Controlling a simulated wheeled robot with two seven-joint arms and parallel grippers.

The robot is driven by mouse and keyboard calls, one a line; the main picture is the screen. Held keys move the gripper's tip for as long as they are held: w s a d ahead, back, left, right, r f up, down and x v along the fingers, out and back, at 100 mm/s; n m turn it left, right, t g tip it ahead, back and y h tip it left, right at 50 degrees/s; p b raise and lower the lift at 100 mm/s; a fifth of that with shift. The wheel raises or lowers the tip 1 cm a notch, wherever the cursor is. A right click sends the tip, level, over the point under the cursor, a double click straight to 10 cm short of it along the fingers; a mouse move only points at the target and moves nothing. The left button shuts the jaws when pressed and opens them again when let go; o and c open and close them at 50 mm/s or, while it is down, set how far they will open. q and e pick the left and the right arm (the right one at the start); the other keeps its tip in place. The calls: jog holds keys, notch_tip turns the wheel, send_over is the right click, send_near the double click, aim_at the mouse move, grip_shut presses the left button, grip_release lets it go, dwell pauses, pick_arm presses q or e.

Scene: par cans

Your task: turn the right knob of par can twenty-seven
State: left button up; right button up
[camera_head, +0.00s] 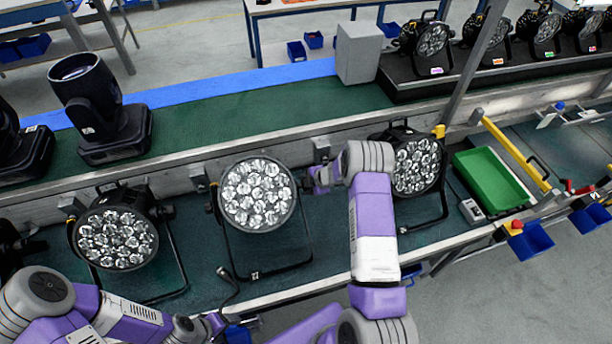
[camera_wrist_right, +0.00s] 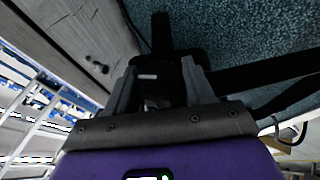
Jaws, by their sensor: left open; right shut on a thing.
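The middle par can (camera_head: 258,193) stands on the green bench with its round lamp face up, held in a black bracket. A small white mark on its foot is too small to read surely. My right gripper (camera_head: 309,181) is at the right side of this can, where the bracket joins it.
Other par cans stand to the left (camera_head: 117,238) and right (camera_head: 417,166) on the same bench. A black cable (camera_head: 230,285) lies near the front edge. A green tray (camera_head: 490,178) is at the right. A metal rail runs behind the cans.

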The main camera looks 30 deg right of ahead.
jog(key=shift+r+g+p, duration=0.1)
jog(key=shift+g+p, duration=0.5)
jog(key=shift+p, duration=0.4)
jog(key=shift+m+g+p, duration=0.3)
jog(key=shift+g+p, duration=0.05)
jog(key=shift+g, duration=0.25)
jog(key=shift+y, duration=0.3)
jog(key=o, duration=1)
jog(key=v, duration=0.7)
jog(key=shift+d+r, duration=0.1)
jog(key=shift+r, duration=0.1)
